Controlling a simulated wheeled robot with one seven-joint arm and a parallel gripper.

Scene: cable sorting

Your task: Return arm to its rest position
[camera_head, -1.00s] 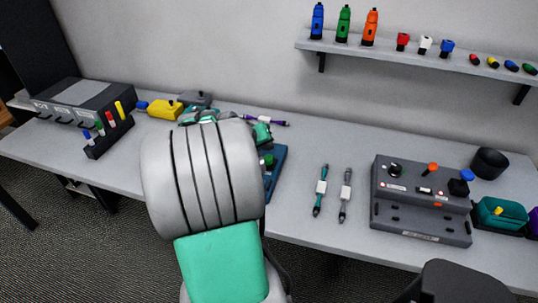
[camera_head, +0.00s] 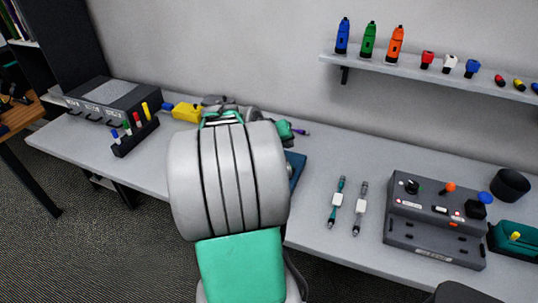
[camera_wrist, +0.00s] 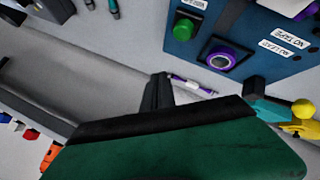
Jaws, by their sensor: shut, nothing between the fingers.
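My arm, grey with a green link, rises in the middle of the head view and reaches over the bench (camera_head: 315,215). It hides most of its own far end there. In the wrist view my gripper (camera_wrist: 158,82) shows as dark fingers, shut and empty, in front of its green body. A white and purple cable (camera_wrist: 193,86) lies on the bench just beyond the fingertips, apart from them as far as I can tell. Its purple end also shows beside the arm in the head view (camera_head: 301,132).
A blue box (camera_wrist: 246,20) with a green button is close to the gripper. Two cables (camera_head: 338,203) lie right of my arm, near a grey control box (camera_head: 440,245). A pen rack (camera_head: 135,139) and grey unit (camera_head: 112,100) stand left. A shelf (camera_head: 440,76) hangs above.

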